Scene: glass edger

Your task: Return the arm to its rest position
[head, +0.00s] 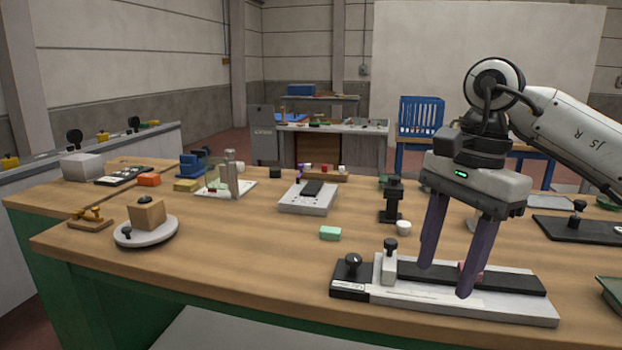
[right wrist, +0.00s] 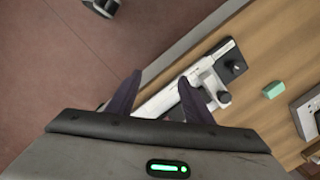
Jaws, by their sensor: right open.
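My right arm (head: 580,135) comes in from the right in the head view. Its gripper (head: 445,280) points down with its two dark purple fingers apart, over the white and black edger fixture (head: 500,305) at the table's front right. A small pinkish piece (head: 478,275) shows beside a finger, partly hidden; I cannot tell whether they touch. In the right wrist view the open fingers (right wrist: 155,95) show with the fixture (right wrist: 157,103) beyond them, and nothing is visibly held between them. My left gripper is not in view.
A mint-green block (head: 330,233), a white cup (head: 404,228) and a black stand (head: 391,203) are left of the gripper. A black plate with a knob (head: 585,230) lies to the right. A round white dish (head: 146,234) holds a wooden block. The wooden table's (head: 250,265) front middle is clear.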

